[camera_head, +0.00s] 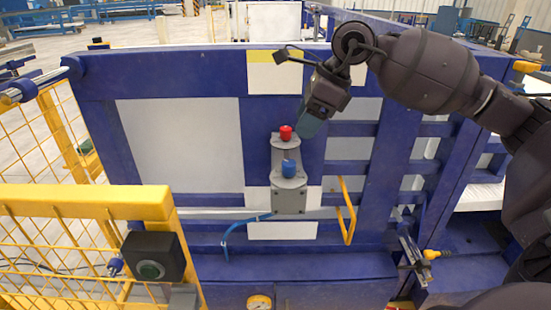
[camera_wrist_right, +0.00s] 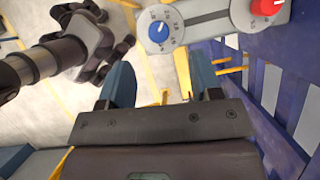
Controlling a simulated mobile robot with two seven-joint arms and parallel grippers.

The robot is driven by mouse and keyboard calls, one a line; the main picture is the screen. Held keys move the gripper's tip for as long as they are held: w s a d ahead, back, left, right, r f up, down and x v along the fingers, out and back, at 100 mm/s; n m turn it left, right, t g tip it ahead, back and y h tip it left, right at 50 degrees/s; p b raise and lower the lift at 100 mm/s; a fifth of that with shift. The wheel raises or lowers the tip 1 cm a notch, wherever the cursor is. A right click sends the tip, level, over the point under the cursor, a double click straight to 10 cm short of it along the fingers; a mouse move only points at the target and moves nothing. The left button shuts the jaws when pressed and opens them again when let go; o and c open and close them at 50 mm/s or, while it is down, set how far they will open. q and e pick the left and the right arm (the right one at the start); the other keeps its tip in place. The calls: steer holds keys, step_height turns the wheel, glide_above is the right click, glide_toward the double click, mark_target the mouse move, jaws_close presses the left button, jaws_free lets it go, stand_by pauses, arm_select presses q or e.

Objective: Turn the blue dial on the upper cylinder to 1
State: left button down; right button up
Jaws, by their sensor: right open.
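The blue dial (camera_head: 288,168) sits on a grey cylinder unit (camera_head: 289,197) on the blue frame, below a red dial (camera_head: 285,132). In the right wrist view the blue dial (camera_wrist_right: 158,32) has a white pointer mark and a pale ring of numbers too small to read surely. The red dial (camera_wrist_right: 266,7) is at that view's top right. My right gripper (camera_head: 308,122) is right of and near the red dial in the head view. In the wrist view its two blue-grey fingers (camera_wrist_right: 162,82) are apart and empty, with the blue dial beyond them. My left gripper is not seen.
A yellow fence (camera_head: 85,202) and a black box with a green button (camera_head: 150,268) are at the lower left. A yellow bracket (camera_head: 346,210) and a blue hose (camera_head: 240,230) are beside the cylinder unit. A dark jointed part shows at the wrist view's left.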

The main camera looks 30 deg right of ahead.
mark_target(289, 162)
steer(key=x, duration=0.7)
steer(key=s+x, duration=0.1)
steer(key=x, duration=0.2)
steer(key=shift+d+f, duration=0.25)
steer(key=shift+f, duration=0.25)
